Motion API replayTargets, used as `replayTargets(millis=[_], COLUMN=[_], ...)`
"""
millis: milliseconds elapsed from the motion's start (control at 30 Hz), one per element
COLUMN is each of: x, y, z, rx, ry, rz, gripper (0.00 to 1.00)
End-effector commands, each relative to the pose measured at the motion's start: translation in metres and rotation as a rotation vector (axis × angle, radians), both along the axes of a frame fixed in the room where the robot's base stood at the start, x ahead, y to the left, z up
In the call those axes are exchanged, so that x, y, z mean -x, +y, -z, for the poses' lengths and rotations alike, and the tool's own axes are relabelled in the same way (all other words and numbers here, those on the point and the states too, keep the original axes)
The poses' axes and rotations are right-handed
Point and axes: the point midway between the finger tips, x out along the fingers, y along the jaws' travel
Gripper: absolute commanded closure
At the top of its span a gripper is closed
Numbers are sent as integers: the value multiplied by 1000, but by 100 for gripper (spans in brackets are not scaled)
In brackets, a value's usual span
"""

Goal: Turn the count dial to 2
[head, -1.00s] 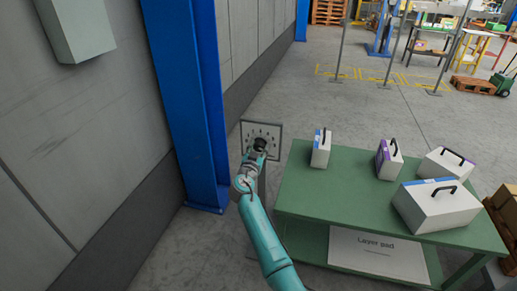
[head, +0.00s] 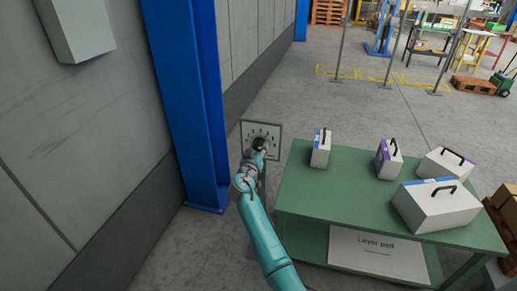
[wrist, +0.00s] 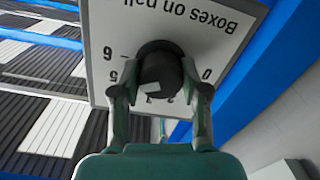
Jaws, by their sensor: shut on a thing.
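The count dial is a black round knob (wrist: 160,65) on a white panel (wrist: 215,35). In the wrist view the panel is upside down and reads "Boxes on pall", cut off at the edge. Digits 6, 5 and 0 show around the knob; others are partly covered by my fingers. A pale patch shows on the knob's lower side; I cannot tell which number the dial points to. My gripper (wrist: 158,90) has a finger on each side of the knob and is shut on it. In the head view the panel (head: 247,130) stands beyond my gripper (head: 260,148).
A green table (head: 310,205) stands right of my arm, with several white cases with black handles on it. A layer pad sheet (head: 375,255) lies on its lower shelf. A blue column (head: 190,110) and grey wall are at left. Open floor lies behind the table.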

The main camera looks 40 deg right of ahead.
Motion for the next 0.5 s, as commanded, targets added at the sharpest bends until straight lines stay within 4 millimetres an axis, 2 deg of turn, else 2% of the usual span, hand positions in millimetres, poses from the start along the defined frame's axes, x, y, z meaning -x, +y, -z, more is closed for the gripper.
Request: replayTargets(millis=[500], x=[-3], y=[0], z=[-4], rx=[303], ry=[380], rz=[-5], gripper=[90])
